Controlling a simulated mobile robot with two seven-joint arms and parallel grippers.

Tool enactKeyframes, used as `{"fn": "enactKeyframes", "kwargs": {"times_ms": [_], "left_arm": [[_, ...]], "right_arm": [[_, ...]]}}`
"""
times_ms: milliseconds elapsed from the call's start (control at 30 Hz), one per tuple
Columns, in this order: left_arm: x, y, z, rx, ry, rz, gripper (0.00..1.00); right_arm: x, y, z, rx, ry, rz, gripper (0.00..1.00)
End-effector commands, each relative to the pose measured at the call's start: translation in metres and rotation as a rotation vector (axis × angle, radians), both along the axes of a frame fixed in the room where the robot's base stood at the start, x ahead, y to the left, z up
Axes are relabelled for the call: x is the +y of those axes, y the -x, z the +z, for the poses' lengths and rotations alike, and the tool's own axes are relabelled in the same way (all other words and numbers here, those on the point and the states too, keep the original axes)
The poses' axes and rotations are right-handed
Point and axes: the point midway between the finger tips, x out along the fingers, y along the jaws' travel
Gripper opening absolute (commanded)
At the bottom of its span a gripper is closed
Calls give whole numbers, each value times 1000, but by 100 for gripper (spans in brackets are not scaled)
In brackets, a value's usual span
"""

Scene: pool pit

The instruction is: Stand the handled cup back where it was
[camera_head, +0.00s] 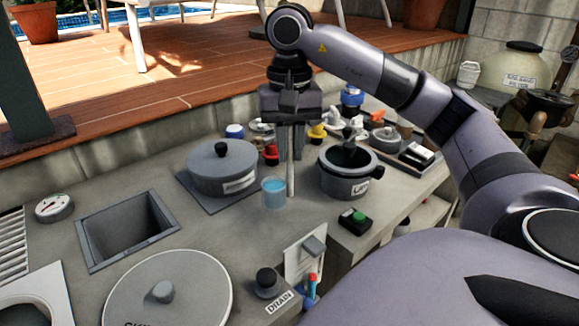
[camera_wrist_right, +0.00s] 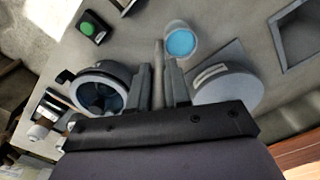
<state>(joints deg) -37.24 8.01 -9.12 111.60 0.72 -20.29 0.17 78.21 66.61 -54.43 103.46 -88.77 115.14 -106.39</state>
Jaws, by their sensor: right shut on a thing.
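The handled cup (camera_head: 273,194) is small and clear with blue in it. It is upright at or just above the counter, between a lidded pot and an open pot; I cannot tell whether it touches the counter. A thin pale rod, apparently its upright handle (camera_head: 291,178), rises at its right side. My right gripper (camera_head: 290,153) points down from above and is shut on this rod. In the right wrist view the cup (camera_wrist_right: 181,42) shows beyond the fingertips (camera_wrist_right: 158,68), with the rod between them. My left gripper is not in view.
A grey lidded pot (camera_head: 222,170) stands left on a dark plate. A dark pot (camera_head: 347,180) with a handle stands right. A green-button box (camera_head: 351,221), a sink basin (camera_head: 127,232) and a round cover (camera_head: 165,300) are nearer. Small items crowd behind. Bare counter lies in front of the cup.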

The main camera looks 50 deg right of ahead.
Motion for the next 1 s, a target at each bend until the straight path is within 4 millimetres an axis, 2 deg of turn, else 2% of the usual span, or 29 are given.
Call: {"fn": "enactKeyframes", "kwargs": {"times_ms": [33,233,500,867,900,967,1000], "left_arm": [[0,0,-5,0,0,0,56],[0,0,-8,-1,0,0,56],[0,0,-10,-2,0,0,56],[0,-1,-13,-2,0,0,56],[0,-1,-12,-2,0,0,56],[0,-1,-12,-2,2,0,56],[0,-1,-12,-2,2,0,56]], "right_arm": [[0,0,-10,1,-1,1,0],[0,0,-21,0,0,1,0],[0,0,-53,1,1,0,0],[0,0,-58,-1,-1,1,0],[0,0,-57,0,0,1,27],[0,0,-57,0,0,1,43],[0,0,-57,0,0,1,43]]}}
